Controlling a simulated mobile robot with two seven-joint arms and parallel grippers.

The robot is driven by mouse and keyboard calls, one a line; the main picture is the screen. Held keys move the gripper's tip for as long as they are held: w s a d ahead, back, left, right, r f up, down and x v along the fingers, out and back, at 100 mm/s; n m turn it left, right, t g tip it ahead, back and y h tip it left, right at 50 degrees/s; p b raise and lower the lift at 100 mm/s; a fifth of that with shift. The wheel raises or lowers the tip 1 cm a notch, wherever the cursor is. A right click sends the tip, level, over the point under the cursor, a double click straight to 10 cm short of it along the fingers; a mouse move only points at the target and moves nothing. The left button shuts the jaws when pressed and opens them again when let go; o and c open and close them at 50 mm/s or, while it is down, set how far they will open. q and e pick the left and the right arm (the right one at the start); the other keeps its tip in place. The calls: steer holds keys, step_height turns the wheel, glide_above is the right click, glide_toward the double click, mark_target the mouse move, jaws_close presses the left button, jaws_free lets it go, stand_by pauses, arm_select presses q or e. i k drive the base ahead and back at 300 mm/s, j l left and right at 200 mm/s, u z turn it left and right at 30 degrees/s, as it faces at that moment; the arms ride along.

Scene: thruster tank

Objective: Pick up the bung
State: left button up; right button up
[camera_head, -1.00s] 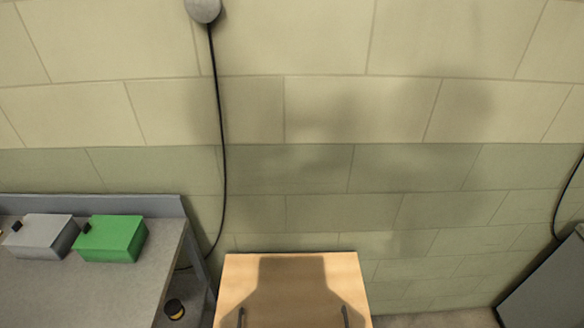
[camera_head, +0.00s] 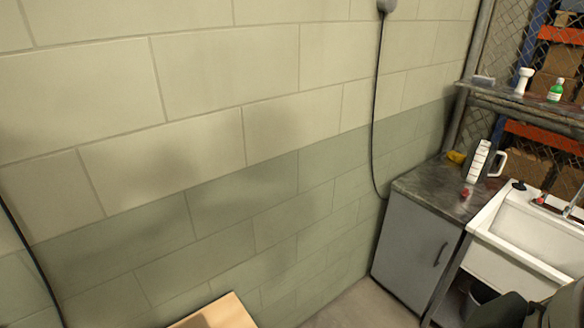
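I cannot make out the bung for certain. A small red object (camera_head: 466,192) stands on the dark worktop at the right. A small black object (camera_head: 518,185) lies at the back left rim of the white sink (camera_head: 474,262). Both are too small to name surely. Neither of my grippers shows in the head view. A dark shape at the lower right corner may be part of my own arm.
A white measuring jug (camera_head: 479,160) and a yellow item (camera_head: 456,157) stand on the worktop above a grey cabinet (camera_head: 408,250). A shelf (camera_head: 540,113) above holds a green bottle (camera_head: 556,91). A wooden surface (camera_head: 222,314) shows at the bottom. Open floor lies left of the cabinet.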

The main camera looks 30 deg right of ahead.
mark_target(465, 193)
steer(key=z, duration=2.05)
